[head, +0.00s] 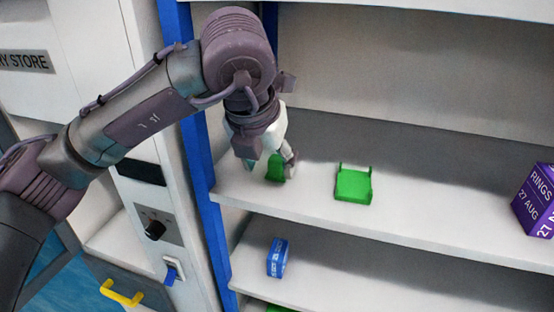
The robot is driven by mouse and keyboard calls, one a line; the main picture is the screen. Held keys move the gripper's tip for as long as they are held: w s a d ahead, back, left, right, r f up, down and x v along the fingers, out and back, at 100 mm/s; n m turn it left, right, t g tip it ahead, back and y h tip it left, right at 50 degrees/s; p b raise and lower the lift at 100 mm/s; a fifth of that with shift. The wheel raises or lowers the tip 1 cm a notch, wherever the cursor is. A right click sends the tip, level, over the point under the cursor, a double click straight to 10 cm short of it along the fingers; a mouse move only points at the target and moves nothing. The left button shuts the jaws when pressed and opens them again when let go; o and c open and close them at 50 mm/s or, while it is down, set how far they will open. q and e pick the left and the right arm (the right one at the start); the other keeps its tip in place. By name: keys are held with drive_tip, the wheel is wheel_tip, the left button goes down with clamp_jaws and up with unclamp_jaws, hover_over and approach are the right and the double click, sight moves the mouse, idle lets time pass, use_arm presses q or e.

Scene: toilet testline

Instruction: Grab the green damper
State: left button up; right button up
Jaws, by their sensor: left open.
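A green damper (354,185) lies on the middle white shelf (430,222), to the right of my left gripper. A second green piece (276,168), partly hidden by the gripper, is on the same shelf at its left end. My left gripper (272,168) points down with its fingers open around this second piece. I cannot tell whether the fingers touch it. My right gripper is not in view.
A purple box (538,202) marked RINGS stands at the shelf's right end. A blue box (277,258) is on the lower shelf, with another green item (279,308) at the bottom edge. A blue upright (200,165) bounds the shelves at left. The shelf between damper and purple box is clear.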

sight(276, 158)
use_arm(q)
drive_tip(key=shift+w+d+r+p, duration=0.1)
drive_tip(key=shift+w+r+p, duration=0.05)
drive_tip(key=shift+w+p, duration=0.2)
drive_tip(key=w+p, duration=0.1)
drive_tip(key=w, duration=0.1)
drive_tip(key=shift+w+d+p, duration=0.35)
drive_tip(key=shift+d, duration=0.05)
drive_tip(key=shift+p+x, duration=0.65)
drive_tip(key=shift+x, duration=0.6)
drive_tip(key=shift+f, duration=0.4)
clamp_jaws()
